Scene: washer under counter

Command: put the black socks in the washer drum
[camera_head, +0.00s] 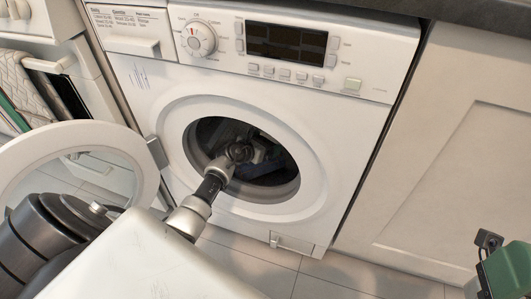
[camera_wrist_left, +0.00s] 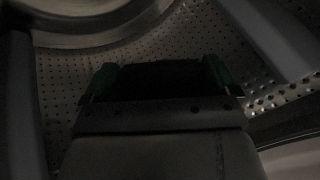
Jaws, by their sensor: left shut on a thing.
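The washer (camera_head: 300,95) stands under the counter with its round door open, and its drum opening (camera_head: 290,195) faces me. My left arm reaches through the opening, and my left gripper (camera_head: 268,163) is inside the dark drum. In the left wrist view the left gripper (camera_wrist_left: 160,78) has its green fingers around a black mass, the black socks (camera_wrist_left: 158,77). The perforated drum wall (camera_wrist_left: 75,75) surrounds it. The socks' lower extent is hidden by the gripper body and shadow. Part of what looks like my right gripper (camera_head: 508,268) shows at the lower right edge; its fingertips are unclear.
The open washer door (camera_head: 20,155) hangs to the left of the opening, close to my left arm. A white cabinet (camera_head: 470,160) stands to the right. The tiled floor (camera_head: 335,275) in front of the washer is clear. Another open appliance (camera_head: 85,80) is at the far left.

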